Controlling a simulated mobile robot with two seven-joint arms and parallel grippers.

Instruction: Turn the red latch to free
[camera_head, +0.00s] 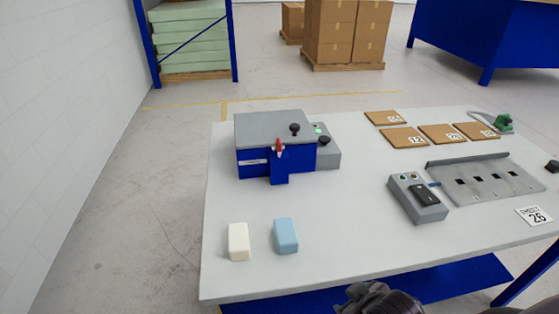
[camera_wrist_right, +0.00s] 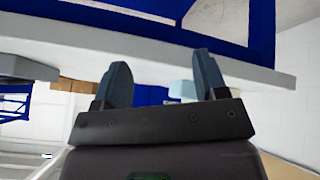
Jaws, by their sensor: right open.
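The red latch (camera_head: 279,147) sits on the front of a blue and grey press box (camera_head: 262,159) at the back left of the table. It looks roughly upright. A black knob (camera_head: 295,129) stands on the grey lid above it. My right gripper (camera_wrist_right: 160,85) shows in the right wrist view with its two fingers apart and nothing between them, close to the table edge. In the head view part of a dark arm of mine (camera_head: 378,299) shows at the bottom, well in front of the press; its fingers are not clear there. My left gripper is not in view.
A white block (camera_head: 238,241) and a light blue block (camera_head: 286,235) lie on the table (camera_head: 340,235) in front of the press. A grey switch box (camera_head: 417,198), a slotted metal fixture (camera_head: 486,180) and several brown tiles (camera_head: 404,138) are at right. The table's middle is clear.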

